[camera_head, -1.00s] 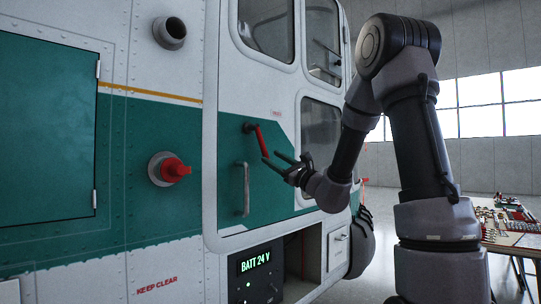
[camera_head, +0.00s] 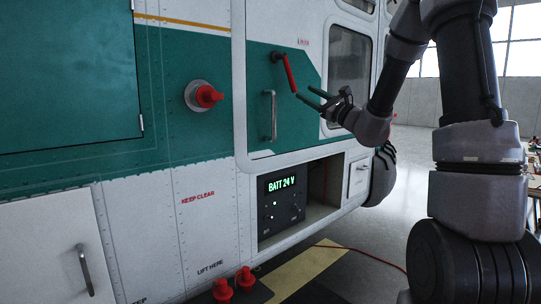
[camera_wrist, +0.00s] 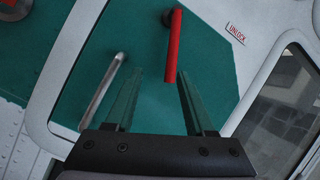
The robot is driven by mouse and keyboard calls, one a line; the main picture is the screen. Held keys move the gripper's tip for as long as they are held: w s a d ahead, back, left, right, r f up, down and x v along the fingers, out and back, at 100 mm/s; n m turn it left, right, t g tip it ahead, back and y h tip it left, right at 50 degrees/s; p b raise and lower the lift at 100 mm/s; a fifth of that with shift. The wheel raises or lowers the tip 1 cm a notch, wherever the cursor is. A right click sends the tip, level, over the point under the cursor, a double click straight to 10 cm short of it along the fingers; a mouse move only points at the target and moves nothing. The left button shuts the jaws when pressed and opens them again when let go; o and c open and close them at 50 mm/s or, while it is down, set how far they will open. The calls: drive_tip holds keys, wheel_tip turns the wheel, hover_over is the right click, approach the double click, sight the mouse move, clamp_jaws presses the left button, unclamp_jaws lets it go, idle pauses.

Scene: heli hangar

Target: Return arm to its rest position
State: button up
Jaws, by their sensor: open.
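My gripper (camera_head: 318,101) is in front of the helicopter's green and white side, near the red door handle (camera_head: 289,73). In the wrist view, my gripper (camera_wrist: 158,88) has its two fingers apart with nothing between them. The red handle (camera_wrist: 173,45) shows beyond the fingertips, and I cannot tell from this view whether they touch. The handle hangs down at a slant from its pivot, beside a red UNLOCK label (camera_wrist: 236,33). My arm reaches in from the right, bent at the elbow.
A grey grab bar (camera_head: 270,115) is left of the red handle. A red-capped port (camera_head: 208,96) sticks out farther left. Below is an open bay with a BATT 24 V panel (camera_head: 284,197). Red caps (camera_head: 222,290) are low in front. A cluttered table (camera_head: 534,170) stands at right.

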drive_tip(key=s+a+n+g+y, duration=0.2)
drive_tip(key=s+a+n+g, duration=0.75)
drive_tip(key=s, duration=0.35)
drive_tip(key=s+f+n+g+h, duration=0.3)
drive_tip(key=s+f+g+h, duration=0.1)
drive_tip(key=s, duration=0.4)
drive_tip(key=s+d+f+n+t+h, duration=0.1)
drive_tip(key=s+d+f+n+h, duration=0.1)
drive_tip(key=s+d+h, duration=0.3)
drive_tip(key=s+d+f+n+t+h, duration=0.1)
drive_tip(key=s+d+n+t+h, duration=0.1)
drive_tip(key=s+d+h, duration=0.3)
drive_tip(key=d+n, duration=0.1)
drive_tip(key=d, duration=0.3)
drive_tip(key=shift+d+f+n+h, duration=0.2)
drive_tip(key=shift+f+n+h, duration=0.1)
drive_tip(key=shift+f+n, duration=0.05)
